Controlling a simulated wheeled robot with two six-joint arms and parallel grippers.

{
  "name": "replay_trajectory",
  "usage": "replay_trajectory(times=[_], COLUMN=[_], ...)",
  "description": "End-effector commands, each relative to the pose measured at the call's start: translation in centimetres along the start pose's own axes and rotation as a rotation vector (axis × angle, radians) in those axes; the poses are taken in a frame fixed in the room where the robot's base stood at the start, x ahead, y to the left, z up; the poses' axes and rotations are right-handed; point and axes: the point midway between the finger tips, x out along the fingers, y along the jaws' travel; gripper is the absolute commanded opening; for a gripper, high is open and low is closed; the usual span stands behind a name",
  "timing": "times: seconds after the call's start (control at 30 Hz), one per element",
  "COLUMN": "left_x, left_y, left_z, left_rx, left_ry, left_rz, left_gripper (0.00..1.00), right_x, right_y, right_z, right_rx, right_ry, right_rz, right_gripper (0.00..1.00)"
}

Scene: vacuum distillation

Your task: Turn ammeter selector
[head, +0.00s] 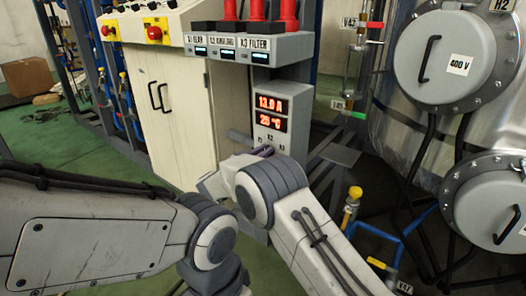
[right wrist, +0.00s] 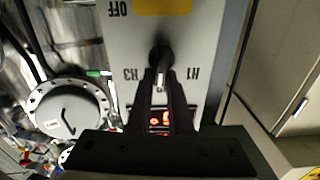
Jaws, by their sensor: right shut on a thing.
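The ammeter (head: 271,98) is a grey panel with red displays reading 13.9 A and 25 °C in the head view. In the right wrist view its face is upside down, and the dark selector knob (right wrist: 160,55) sits between small side labels, with an inverted OFF label beyond it. A light mark on the knob points toward the display. My right gripper (right wrist: 161,80) is shut on the knob, one dark finger on each side. In the head view my right arm hides the knob. My left arm enters from the left, but its gripper does not show.
A shelf (head: 250,43) with red-topped units overhangs the ammeter. A cream cabinet (head: 180,110) stands to its left. A large metal vessel (head: 400,120) with round covers and pipes stands to the right. Green floor (head: 80,150) is open at the left.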

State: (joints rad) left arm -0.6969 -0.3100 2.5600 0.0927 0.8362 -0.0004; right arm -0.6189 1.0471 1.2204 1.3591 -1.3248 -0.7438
Motion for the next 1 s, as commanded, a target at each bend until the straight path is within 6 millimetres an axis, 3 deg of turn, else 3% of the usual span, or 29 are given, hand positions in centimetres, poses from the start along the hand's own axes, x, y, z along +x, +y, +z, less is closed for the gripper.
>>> replay_trajectory(times=[0.6,1.0], left_x=[2.0,3.3], left_y=[-0.1,-0.2], left_z=[0.1,0.2], left_rx=[0.0,0.0], left_ry=[0.0,0.0], left_rz=[0.0,0.0], left_gripper=[0.5,0.5], right_x=[-0.1,-0.2], right_y=[0.9,1.1], right_z=[0.5,0.7], right_rx=[0.519,0.736], right_ry=[0.001,-0.001], right_rz=[0.0,0.0], right_gripper=[0.0,0.0])
